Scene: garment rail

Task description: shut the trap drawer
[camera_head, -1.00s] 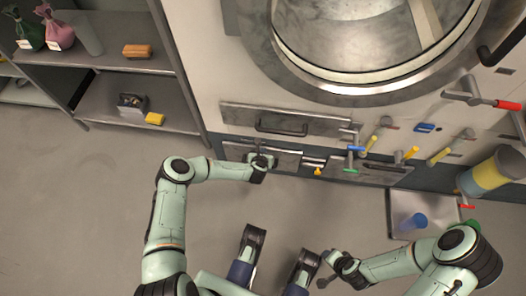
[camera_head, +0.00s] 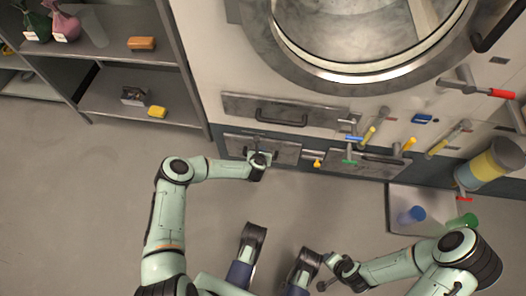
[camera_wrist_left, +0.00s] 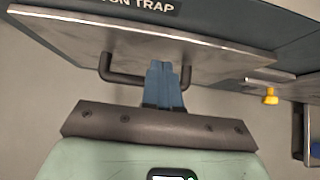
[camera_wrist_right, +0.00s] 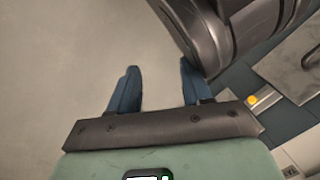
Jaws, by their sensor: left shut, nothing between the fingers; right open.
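The trap drawer (camera_head: 285,153) has a grey metal front low on the machine. The left wrist view shows its front (camera_wrist_left: 215,58) below a dark label ending in "ON TRAP", with a dark bar handle (camera_wrist_left: 122,79). How far it stands out is hard to tell. My left gripper (camera_head: 259,158) is at this front. Its fingers (camera_wrist_left: 166,66) are together and empty, and cover the middle of the handle; whether they touch is unclear. My right gripper (camera_head: 326,277) is low in the head view, away from the drawer. Its fingers (camera_wrist_right: 160,75) are apart with nothing between.
A wider drawer (camera_head: 240,105) with a dark handle is above. Levers with coloured grips and a yellow knob (camera_head: 317,163) are to the right. A tray (camera_head: 398,195) with a blue cup (camera_head: 411,215) lies at right. A shelf (camera_head: 190,90) stands left. The floor between is clear.

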